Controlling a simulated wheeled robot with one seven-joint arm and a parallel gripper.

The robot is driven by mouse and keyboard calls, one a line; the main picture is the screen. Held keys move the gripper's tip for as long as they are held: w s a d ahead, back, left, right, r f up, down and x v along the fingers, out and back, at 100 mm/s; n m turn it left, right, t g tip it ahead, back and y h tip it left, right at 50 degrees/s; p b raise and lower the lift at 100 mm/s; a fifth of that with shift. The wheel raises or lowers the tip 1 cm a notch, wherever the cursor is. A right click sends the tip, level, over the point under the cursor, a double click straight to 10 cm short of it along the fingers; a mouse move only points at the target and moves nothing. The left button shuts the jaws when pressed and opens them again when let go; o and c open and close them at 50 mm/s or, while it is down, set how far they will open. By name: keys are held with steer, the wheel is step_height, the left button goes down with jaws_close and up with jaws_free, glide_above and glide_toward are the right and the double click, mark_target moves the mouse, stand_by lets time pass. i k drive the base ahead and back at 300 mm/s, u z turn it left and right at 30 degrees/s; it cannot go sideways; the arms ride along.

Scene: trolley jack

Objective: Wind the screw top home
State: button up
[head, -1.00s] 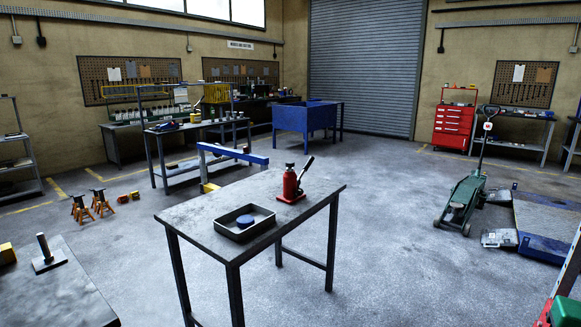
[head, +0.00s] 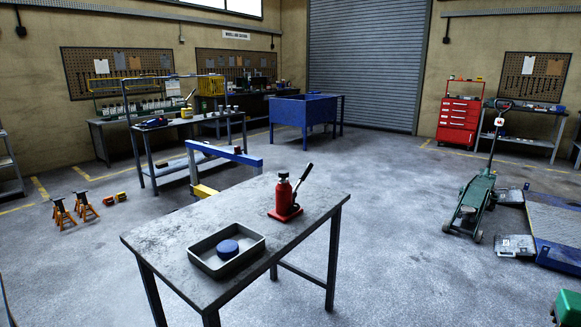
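A red bottle jack (head: 284,198) stands upright on a grey metal table (head: 165,246), towards the far side. It has a dark top and a black lever that slants up to the right. A round blue cap (head: 228,249), which looks like a screw top, lies in a shallow grey tray (head: 204,261) on the near left part of the table. The cap and the jack are apart. My gripper is not in view.
A green trolley jack (head: 475,195) stands on the floor at right, beside a blue ramp or platform (head: 562,232). Orange axle stands (head: 73,209) are on the floor at left. A blue beam (head: 225,153) stands behind the table. Open floor lies right of the table.

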mark_target(283, 174)
steer(key=i, duration=1.2)
steer(key=u, duration=0.7)
